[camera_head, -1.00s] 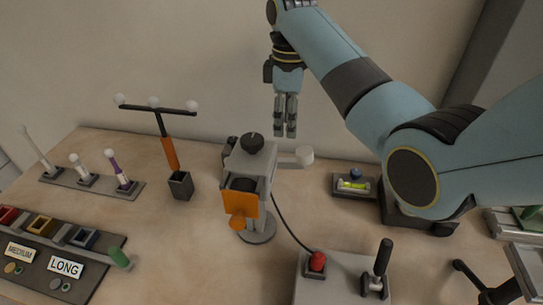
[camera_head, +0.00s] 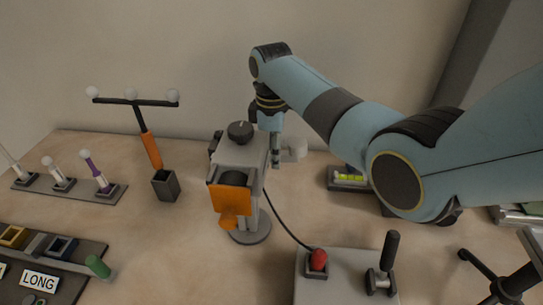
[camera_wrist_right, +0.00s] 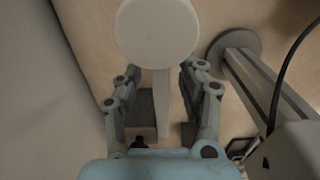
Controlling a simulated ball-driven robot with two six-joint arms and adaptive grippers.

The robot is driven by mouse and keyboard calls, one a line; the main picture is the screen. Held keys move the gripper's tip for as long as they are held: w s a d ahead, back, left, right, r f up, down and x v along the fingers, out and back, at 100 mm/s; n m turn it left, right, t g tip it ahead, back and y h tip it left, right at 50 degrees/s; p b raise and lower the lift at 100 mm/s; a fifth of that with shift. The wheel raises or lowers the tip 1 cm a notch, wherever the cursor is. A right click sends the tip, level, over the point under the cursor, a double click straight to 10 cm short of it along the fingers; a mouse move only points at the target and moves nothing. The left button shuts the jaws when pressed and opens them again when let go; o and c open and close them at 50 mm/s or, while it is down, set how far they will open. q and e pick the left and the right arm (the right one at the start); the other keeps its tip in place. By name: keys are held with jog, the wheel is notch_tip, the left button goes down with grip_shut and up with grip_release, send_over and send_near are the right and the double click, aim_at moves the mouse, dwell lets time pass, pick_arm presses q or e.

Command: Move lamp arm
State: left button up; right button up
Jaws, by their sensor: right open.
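The lamp (camera_head: 240,170) is a grey housing on a post with a round foot, with a black knob on top and an orange flap in front. Its pale lamp arm (camera_head: 294,150) sticks out to the right and ends in a white round head. My right gripper (camera_head: 276,158) points down at the lamp arm, just right of the housing, and partly hides it. In the right wrist view the white head (camera_wrist_right: 157,33) is near, and the arm's bar runs between the two open fingers (camera_wrist_right: 158,75). Contact cannot be told. My left gripper is not in view.
A dark cup with a three-ball stand (camera_head: 165,186) and a peg rack (camera_head: 70,190) are left. Bare table lies between cup and lamp.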

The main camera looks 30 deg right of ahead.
jog(key=shift+f, duration=0.7)
grip_shut()
